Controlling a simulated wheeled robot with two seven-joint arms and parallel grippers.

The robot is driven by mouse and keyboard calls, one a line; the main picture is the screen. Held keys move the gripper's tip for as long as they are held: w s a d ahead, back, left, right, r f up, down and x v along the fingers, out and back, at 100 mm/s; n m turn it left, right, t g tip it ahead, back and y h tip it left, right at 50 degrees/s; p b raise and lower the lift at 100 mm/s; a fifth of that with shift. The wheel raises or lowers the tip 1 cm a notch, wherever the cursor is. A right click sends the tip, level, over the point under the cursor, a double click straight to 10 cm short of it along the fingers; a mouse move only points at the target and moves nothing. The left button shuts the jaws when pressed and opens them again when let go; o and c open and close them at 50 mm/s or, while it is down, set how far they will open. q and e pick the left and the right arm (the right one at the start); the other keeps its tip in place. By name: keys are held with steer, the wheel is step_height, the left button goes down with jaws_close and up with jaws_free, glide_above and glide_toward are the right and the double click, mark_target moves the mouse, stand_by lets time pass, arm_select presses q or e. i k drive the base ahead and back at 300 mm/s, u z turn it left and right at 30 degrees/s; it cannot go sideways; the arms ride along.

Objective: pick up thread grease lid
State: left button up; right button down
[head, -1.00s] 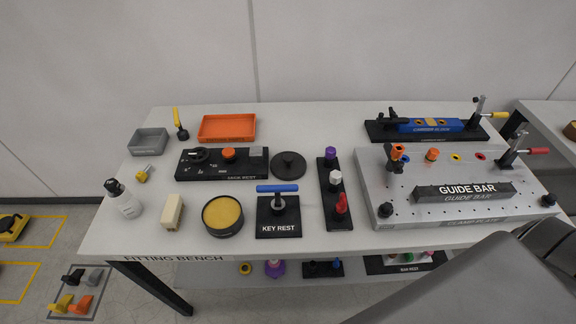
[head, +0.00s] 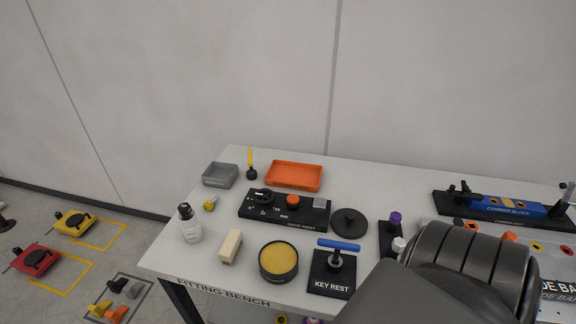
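The lid is most likely the dark round disc with a small knob (head: 349,222), lying flat on the fitting bench right of the black gauge rest. An open round tin of yellow grease (head: 278,260) stands to its lower left, near the bench's front edge. A grey arm link of mine fills the lower right of the head view and comes close to the key rest. Neither gripper's fingers show in the head view.
The bench (head: 220,262) also holds an orange tray (head: 294,176), a grey tray (head: 220,175), a white bottle (head: 189,224), a cream block (head: 230,246) and the key rest (head: 331,283) with a blue-handled key. A blue carrier block (head: 507,206) lies at the right.

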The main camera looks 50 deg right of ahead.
mark_target(350, 220)
steer(key=u, duration=0.35)
steer(key=k, duration=1.35)
steer(key=z, duration=2.15)
steer(key=i, duration=0.45)
steer(key=u, duration=0.05)
